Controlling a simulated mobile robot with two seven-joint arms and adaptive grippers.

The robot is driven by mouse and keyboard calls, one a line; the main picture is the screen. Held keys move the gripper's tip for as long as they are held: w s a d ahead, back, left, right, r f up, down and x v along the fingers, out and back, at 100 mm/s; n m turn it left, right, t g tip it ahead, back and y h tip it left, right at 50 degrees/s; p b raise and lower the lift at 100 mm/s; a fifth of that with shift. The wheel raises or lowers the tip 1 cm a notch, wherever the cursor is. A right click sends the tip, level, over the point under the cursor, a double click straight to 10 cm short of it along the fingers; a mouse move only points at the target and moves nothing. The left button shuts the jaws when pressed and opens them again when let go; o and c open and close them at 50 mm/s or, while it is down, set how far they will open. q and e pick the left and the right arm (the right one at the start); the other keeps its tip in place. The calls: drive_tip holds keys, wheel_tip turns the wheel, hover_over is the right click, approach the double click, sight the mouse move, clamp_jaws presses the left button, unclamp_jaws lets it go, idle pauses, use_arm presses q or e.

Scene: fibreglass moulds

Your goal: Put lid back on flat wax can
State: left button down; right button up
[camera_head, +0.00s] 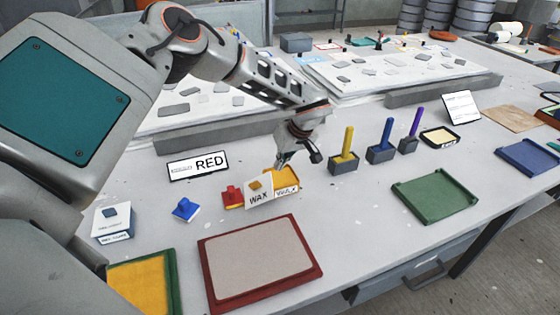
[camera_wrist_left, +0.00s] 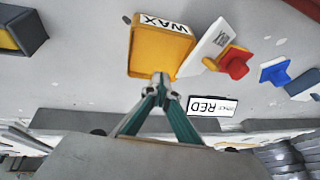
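The flat wax can (camera_head: 287,175) is a shallow, square yellow container with a WAX label on its front. It stands open on the table and also shows in the left wrist view (camera_wrist_left: 160,50). My left gripper (camera_head: 281,163) points down at the can's far edge. In the left wrist view its fingertips (camera_wrist_left: 160,82) are close together at the can's rim and seem to pinch it. My right gripper is not in view.
A red block (camera_head: 232,196) and a blue block (camera_head: 185,209) stand left of the lid. A RED sign (camera_head: 198,165) stands behind. Yellow, blue and purple handled tools (camera_head: 381,148) stand to the right. A red-framed tray (camera_head: 262,262) lies in front.

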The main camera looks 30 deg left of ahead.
use_arm(q)
drive_tip(key=shift+d+g+y+p, duration=0.1)
drive_tip(key=shift+g+y+p, duration=0.4)
drive_tip(key=shift+g+p, duration=0.15)
drive_tip(key=shift+n+g+b, duration=0.35)
drive_tip(key=shift+n+g, duration=0.05)
drive_tip(key=shift+g, duration=0.25)
drive_tip(key=shift+f+g+y+b, duration=0.1)
drive_tip(key=shift+g+y+b, duration=0.4)
drive_tip(key=shift+b, duration=0.45)
drive_tip(key=shift+r+b, duration=0.25)
drive_tip(key=shift+b, duration=0.85)
drive_tip(key=shift+f+n+g+b, duration=0.15)
drive_tip(key=shift+n+g+b, duration=0.25)
drive_tip(key=shift+b, duration=0.9)
drive_tip(key=shift+w+b, duration=0.15)
drive_tip(key=shift+b, duration=0.25)
drive_tip(key=shift+w+b, duration=0.15)
drive_tip(key=shift+b, duration=0.15)
